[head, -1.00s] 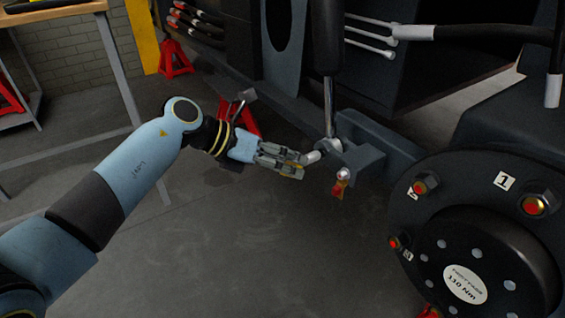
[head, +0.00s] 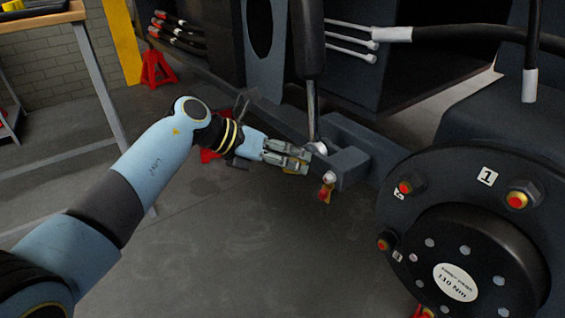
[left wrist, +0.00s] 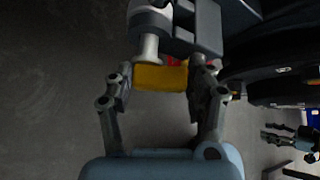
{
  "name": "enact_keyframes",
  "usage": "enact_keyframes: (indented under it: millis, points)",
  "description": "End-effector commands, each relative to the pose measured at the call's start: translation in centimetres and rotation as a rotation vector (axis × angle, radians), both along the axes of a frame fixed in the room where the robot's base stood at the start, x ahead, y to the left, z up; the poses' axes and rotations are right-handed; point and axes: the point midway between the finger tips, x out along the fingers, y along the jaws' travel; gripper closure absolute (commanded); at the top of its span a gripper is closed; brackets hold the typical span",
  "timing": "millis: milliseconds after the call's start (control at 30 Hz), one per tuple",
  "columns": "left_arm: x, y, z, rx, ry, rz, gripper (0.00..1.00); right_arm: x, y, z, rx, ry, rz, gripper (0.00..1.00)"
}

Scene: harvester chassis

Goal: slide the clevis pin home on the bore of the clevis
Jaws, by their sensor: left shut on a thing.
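The clevis (head: 350,166) is a dark grey bracket on the chassis, with the silver eye of a rod (head: 318,147) at its left side. It shows at the top of the left wrist view (left wrist: 207,28). My left gripper (head: 304,163) is close to it, shut on the yellow end (left wrist: 160,77) of the clevis pin. The pin's pale shank (left wrist: 150,48) runs from the yellow end to the rounded grey part beside the clevis. How deep the shank sits in the bore is hidden. My right gripper (left wrist: 268,134) shows small at the left wrist view's right edge; its jaws are unclear.
A red-and-yellow fitting (head: 326,190) hangs just below the clevis. A large dark hub (head: 470,235) with several studs stands to the right. A black cylinder (head: 308,40) comes down from above. A red stand (head: 157,70) is at the back left. The floor below is clear.

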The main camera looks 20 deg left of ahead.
Motion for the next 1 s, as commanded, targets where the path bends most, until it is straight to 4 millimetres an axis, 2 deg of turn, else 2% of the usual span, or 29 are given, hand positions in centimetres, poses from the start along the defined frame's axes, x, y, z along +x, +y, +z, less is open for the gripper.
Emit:
enact_keyframes:
  millis: [633, 667, 833, 1000]
  points:
    - [2.3, -1.7, 0.1, 0.0, -0.003, 0.0, 0.9, -0.3, 0.0, -0.8, 0.0, 0.008, 0.0, 0.6]
    - [2.2, -1.7, 0.1, 0.0, -0.003, 0.0, 0.41, -0.3, 0.0, -0.8, 0.0, 0.008, 0.0, 0.6]
    - [2.2, -1.6, 0.1, 0.001, -0.001, 0.001, 0.19, -0.2, 0.0, -0.8, 0.0, 0.008, 0.0, 0.6]
    - [2.2, -1.6, 0.1, 0.001, -0.001, 0.001, 0.18, -0.3, 0.0, -0.8, 0.0, 0.008, 0.0, 0.6]
